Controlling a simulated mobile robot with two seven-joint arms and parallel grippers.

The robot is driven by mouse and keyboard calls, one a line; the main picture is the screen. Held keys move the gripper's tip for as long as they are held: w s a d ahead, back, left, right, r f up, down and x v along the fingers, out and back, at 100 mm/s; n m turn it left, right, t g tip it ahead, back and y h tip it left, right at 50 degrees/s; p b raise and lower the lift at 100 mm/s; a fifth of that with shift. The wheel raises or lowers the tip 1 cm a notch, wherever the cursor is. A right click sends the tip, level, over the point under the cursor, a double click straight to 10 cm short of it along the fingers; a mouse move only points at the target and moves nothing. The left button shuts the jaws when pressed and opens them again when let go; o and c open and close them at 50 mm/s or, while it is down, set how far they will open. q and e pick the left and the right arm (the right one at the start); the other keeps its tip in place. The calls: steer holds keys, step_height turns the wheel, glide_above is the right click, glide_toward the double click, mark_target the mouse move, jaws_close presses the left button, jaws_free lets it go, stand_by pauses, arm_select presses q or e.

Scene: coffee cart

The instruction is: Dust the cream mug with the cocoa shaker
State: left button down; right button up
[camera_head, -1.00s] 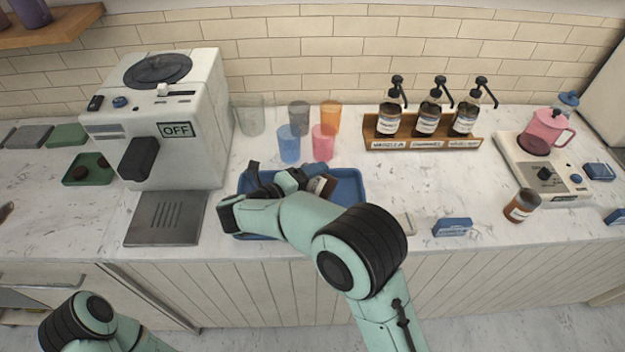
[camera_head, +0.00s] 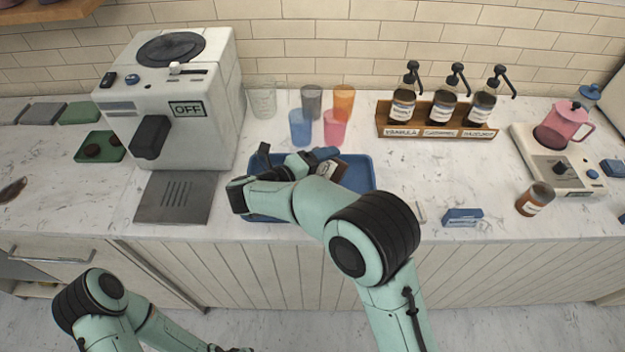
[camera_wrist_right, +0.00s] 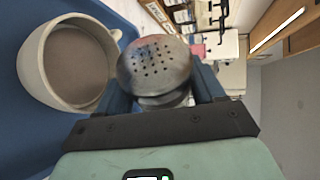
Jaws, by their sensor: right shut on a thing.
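The cocoa shaker (camera_wrist_right: 155,65), with a round metal lid full of small holes, is between the two blue-edged fingers of my right gripper (camera_wrist_right: 163,92). The gripper is shut on it. In the right wrist view the cream mug (camera_wrist_right: 36,72), holding a grey-brown drink, is beside the shaker on the left, over the blue tray (camera_wrist_right: 122,12). In the head view my right gripper (camera_head: 296,160) is over the tray (camera_head: 362,177), and my arm hides the mug there. A small dark tip of my left gripper (camera_head: 232,349) shows at the bottom edge; its jaws cannot be made out.
Clear, grey, blue, orange and pink cups (camera_head: 334,128) stand behind the tray. A coffee machine (camera_head: 190,135) stands left, a syrup rack (camera_head: 436,131) right. A brown jar (camera_head: 535,199) and a blue box (camera_head: 462,217) are on the counter to the right.

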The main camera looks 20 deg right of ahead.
steer(key=shift+w, duration=0.1)
arm_select(q)
steer(key=shift+s+f+b, duration=0.2)
steer(key=shift+f+b, duration=0.15)
steer(key=shift+s+f+b, duration=0.3)
steer(key=shift+f+b, duration=0.1)
steer(key=shift+f, duration=0.1)
steer(key=shift+s+f+b, duration=0.25)
steer(key=shift+f+b, duration=0.15)
steer(key=shift+f, duration=0.1)
arm_select(e)
steer(key=shift+r+m+y, duration=0.25)
steer(key=shift+m+y, duration=0.15)
steer(key=shift+m, duration=0.2)
arm_select(q)
steer(key=shift+s+f+b, duration=0.2)
steer(key=shift+f+b, duration=0.2)
arm_select(e)
steer(key=shift+t, duration=0.3)
arm_select(q)
steer(key=shift+s+f+b, duration=0.15)
steer(key=shift+f+b, duration=0.15)
steer(key=shift+f, duration=0.05)
arm_select(e)
steer(key=shift+a+r+m+y, duration=0.1)
steer(key=shift+m+y, duration=0.2)
steer(key=shift+m, duration=0.1)
